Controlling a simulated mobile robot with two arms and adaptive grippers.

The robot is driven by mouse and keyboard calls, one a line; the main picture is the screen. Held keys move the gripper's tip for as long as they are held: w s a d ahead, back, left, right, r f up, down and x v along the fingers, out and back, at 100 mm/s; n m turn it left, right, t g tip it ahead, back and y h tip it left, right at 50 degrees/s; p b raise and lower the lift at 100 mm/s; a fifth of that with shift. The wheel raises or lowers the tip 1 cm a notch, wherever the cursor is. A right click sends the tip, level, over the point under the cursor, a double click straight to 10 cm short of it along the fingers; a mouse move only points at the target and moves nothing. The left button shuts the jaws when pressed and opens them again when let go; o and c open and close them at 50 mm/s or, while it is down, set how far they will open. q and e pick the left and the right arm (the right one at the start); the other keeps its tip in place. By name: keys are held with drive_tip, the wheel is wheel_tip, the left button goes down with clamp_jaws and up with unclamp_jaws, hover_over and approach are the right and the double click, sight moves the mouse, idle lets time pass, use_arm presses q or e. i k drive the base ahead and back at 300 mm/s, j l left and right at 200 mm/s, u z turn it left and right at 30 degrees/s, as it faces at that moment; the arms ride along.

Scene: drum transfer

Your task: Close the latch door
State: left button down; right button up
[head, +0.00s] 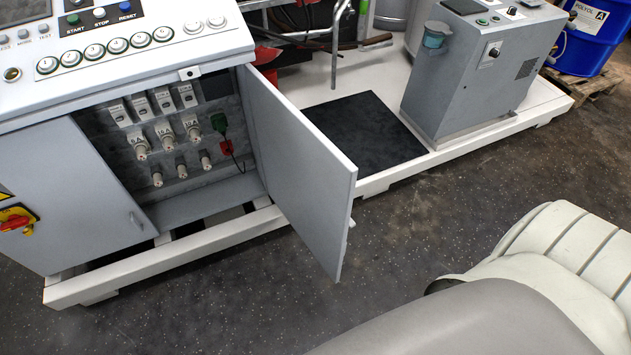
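The grey latch door (300,175) stands swung open on the right side of the control cabinet's opening. It sticks out toward me, and a small light latch or handle piece (351,223) shows at its outer edge. The open compartment (170,135) behind it shows several fuses, white switches and a green and a red plug. A large pale part of my own arm fills the lower right corner, apart from the door in the picture. Neither of my grippers is in view.
The cabinet's left door (70,200) is shut and has a red rotary switch (14,222). The white base frame (100,285) runs below the cabinet. A grey machine box (480,75) and a blue drum (597,40) stand at the back right. The dark floor in front is clear.

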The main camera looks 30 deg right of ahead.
sight(313, 183)
drive_tip(key=l+u, duration=0.35)
drive_tip(key=l, duration=0.7)
drive_tip(key=k+l+u, duration=0.1)
drive_tip(key=l+u, duration=0.2)
drive_tip(key=l, duration=0.75)
